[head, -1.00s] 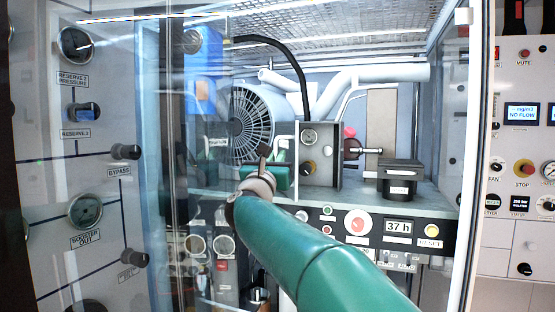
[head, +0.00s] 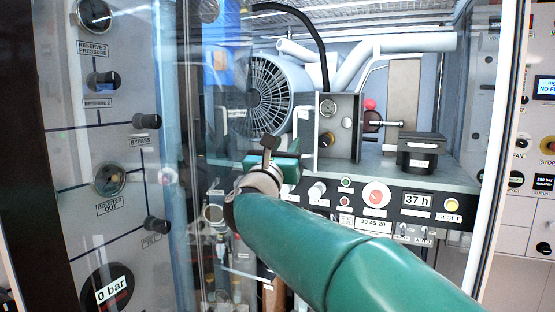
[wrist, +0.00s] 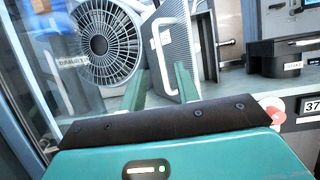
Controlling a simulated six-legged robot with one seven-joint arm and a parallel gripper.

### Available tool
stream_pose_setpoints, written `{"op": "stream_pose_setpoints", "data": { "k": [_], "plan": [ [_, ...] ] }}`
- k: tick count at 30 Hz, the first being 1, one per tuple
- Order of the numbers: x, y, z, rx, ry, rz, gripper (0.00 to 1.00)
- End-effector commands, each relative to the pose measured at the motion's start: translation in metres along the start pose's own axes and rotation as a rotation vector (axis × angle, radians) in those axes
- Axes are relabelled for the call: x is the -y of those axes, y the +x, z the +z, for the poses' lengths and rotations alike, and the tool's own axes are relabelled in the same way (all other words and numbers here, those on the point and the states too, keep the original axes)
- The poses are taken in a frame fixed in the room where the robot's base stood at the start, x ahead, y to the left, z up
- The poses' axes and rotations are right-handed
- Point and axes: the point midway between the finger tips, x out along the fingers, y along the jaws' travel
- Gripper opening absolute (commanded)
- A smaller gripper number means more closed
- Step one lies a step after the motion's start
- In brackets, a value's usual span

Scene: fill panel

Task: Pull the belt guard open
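The belt guard appears to be the grey ribbed panel (wrist: 183,52) in the wrist view. It has a white bar handle (wrist: 156,47) on its left side. In the head view a white handle (head: 298,118) shows just left of the gauge box, and the panel is mostly hidden. My gripper (head: 268,148) is in front of and below the handle, at the end of my green arm. In the wrist view my gripper (wrist: 160,80) has two green fingers apart, with nothing held between them. The handle lies beyond the fingertips; I cannot tell any contact.
A round fan grille (head: 268,95) stands left of the handle. A gauge box (head: 338,125) and a black block (head: 420,150) stand right. A control strip (head: 400,200) runs below. A clear glass pane (head: 185,130) and a white door post (head: 492,150) bound the opening.

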Motion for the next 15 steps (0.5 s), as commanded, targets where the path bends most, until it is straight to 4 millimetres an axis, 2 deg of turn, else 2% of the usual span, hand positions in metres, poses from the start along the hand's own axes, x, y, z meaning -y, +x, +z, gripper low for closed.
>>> {"op": "stream_pose_setpoints", "data": {
  "k": [3, 6, 10, 15],
  "plan": [
    [0.0, -0.026, 0.001, 0.0, -0.001, 0.001, 0.32],
    [0.0, -0.042, 0.0, -0.001, 0.0, 0.002, 0.32],
    [0.0, -0.053, 0.0, 0.0, 0.0, 0.0, 0.32],
    [0.0, -0.056, 0.0, 0.0, 0.0, -0.001, 0.32]
  ]
}}
